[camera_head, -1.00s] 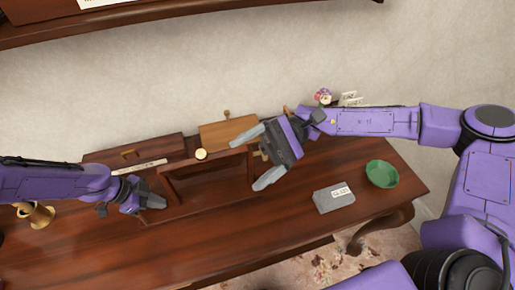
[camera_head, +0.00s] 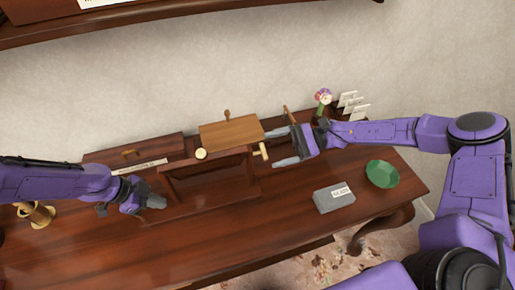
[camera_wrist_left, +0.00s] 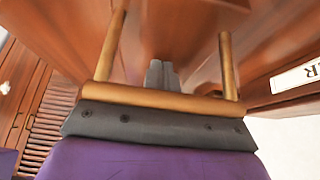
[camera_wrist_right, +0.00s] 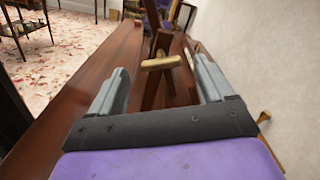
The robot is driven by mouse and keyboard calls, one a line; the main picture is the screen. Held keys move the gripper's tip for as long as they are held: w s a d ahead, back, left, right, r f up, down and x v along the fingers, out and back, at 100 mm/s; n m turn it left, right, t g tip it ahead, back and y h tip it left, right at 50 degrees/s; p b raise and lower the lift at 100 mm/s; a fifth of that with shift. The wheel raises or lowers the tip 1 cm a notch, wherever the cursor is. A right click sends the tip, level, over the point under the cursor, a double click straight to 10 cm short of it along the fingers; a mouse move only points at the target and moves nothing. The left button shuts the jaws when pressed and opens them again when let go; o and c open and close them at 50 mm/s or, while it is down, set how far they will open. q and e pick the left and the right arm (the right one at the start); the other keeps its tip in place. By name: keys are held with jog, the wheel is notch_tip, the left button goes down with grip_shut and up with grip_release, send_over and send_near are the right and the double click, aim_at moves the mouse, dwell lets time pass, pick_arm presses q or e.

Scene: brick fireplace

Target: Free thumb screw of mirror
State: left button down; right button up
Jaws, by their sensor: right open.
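The mirror's wooden frame (camera_head: 215,172) stands on the desk, with a tilted wooden panel (camera_head: 231,132) at its top. A brass thumb screw (camera_head: 264,151) juts from its right post and shows in the right wrist view (camera_wrist_right: 160,62). A round brass knob (camera_head: 201,154) is on the left post. My right gripper (camera_head: 277,148) is open just right of the thumb screw. In the right wrist view the screw appears ahead between the fingers, apart from them.
A green bowl (camera_head: 382,174) and a grey labelled block (camera_head: 334,200) lie on the right of the desk. A flower (camera_head: 323,97) and cards (camera_head: 351,103) stand at the back. A brass vessel (camera_head: 37,215) is at the left. The front of the desk is clear.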

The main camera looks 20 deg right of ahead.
jog(key=shift+a, duration=0.95)
jog(key=c, duration=1.1)
jog(key=shift+o, duration=0.3)
jog(key=shift+n, duration=0.4)
jog(key=n, duration=0.6)
jog(key=shift+f, duration=0.1)
jog(key=n, duration=0.6)
jog(key=shift+w+n, duration=0.1)
jog(key=shift+n, duration=0.2)
